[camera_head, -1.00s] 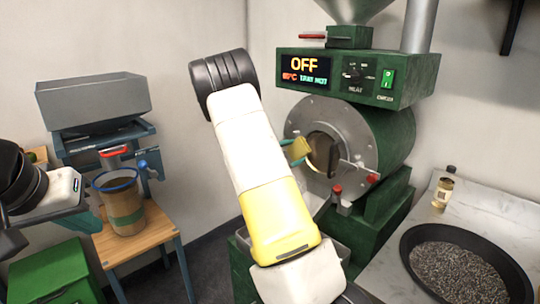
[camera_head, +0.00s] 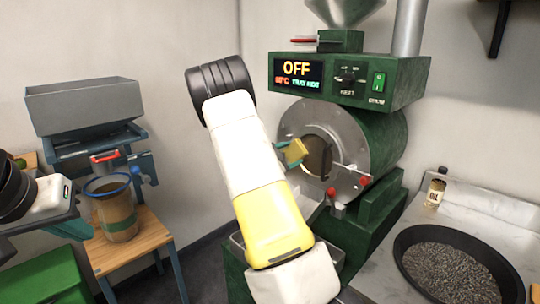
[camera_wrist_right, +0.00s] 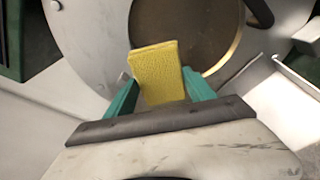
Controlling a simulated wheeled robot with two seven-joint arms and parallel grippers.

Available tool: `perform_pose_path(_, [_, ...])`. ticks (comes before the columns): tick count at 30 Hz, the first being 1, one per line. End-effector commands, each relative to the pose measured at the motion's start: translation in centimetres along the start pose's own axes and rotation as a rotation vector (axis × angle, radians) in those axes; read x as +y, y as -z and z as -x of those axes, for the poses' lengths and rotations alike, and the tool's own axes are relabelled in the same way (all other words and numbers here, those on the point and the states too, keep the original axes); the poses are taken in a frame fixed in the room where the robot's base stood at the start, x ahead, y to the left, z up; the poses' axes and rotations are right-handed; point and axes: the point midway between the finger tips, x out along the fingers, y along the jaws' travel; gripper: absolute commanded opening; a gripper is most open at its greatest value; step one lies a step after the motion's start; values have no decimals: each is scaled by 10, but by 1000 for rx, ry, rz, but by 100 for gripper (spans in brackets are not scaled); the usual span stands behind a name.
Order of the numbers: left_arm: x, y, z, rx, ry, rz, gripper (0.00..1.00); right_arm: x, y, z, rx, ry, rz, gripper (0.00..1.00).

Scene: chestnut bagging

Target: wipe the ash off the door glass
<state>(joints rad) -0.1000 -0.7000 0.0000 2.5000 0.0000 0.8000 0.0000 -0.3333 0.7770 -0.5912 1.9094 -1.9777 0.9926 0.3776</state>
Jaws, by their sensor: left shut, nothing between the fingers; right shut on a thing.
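The roaster's round door glass (camera_head: 317,156) is brownish and set in a grey metal front plate. It also shows in the right wrist view (camera_wrist_right: 207,28), dull brown with a brass-coloured rim. My right gripper (camera_head: 286,155) is shut on a yellow sponge (camera_head: 295,152), at the left side of the glass. In the right wrist view the sponge (camera_wrist_right: 158,72) stands up between the teal fingers and overlaps the lower left edge of the glass. I cannot tell whether it touches. My left gripper (camera_head: 82,227) is shut and empty, beside the bucket at the left.
The green roaster (camera_head: 385,140) reads OFF. A red-knobbed latch (camera_head: 364,181) juts from its front. At right, a black pan (camera_head: 450,265) of dark grains and a bottle (camera_head: 436,187) stand on a metal counter. A blue-rimmed bucket (camera_head: 118,213) stands on a wooden stand.

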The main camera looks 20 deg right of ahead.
Motion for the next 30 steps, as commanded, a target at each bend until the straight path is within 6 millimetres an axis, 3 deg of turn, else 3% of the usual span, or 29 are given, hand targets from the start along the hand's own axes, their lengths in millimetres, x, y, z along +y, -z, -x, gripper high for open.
perform_pose_path(17, [0,0,0,0,0,0,0,0,-2,-10,-1,1,0,30])
perform_pose_path(30, [0,0,0,0,0,0,0,-24,-23,-5,-1,1,-1,30])
